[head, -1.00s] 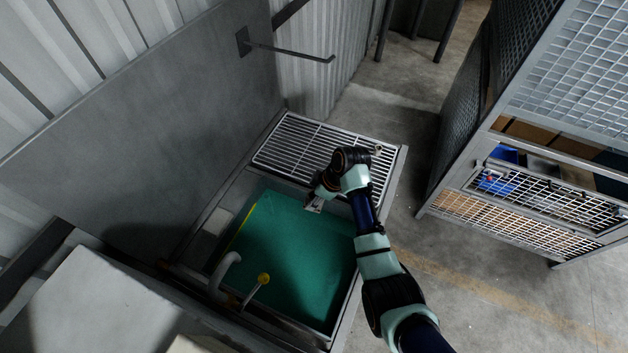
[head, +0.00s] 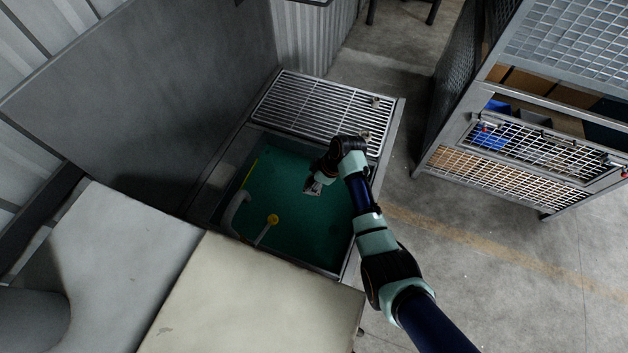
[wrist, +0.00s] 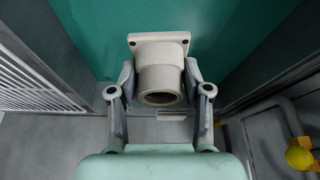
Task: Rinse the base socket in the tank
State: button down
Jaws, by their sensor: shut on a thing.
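The base socket (wrist: 160,72) is an off-white threaded tube with a square flange that has corner holes. In the wrist view it sits between the two fingers of my gripper (wrist: 160,95), which is shut on it, flange away from the wrist. In the head view the socket (head: 312,189) shows as a small pale piece below my gripper (head: 314,182). The tank (head: 293,263) holds green liquid (head: 285,195). The socket is over the liquid, near the grate end. I cannot tell whether it touches the surface.
A metal grate (head: 318,107) with small fittings adjoins the tank's far end. A grey curved pipe (head: 235,212) and a yellow-tipped rod (head: 272,219) stand at the near left. A tall panel (head: 150,100) rises at left. A mesh cage (head: 520,150) stands at right, across open floor.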

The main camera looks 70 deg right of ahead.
notch_tip(320, 180, down, 22)
jog(key=b, duration=1.7)
jog(key=shift+r, duration=0.1)
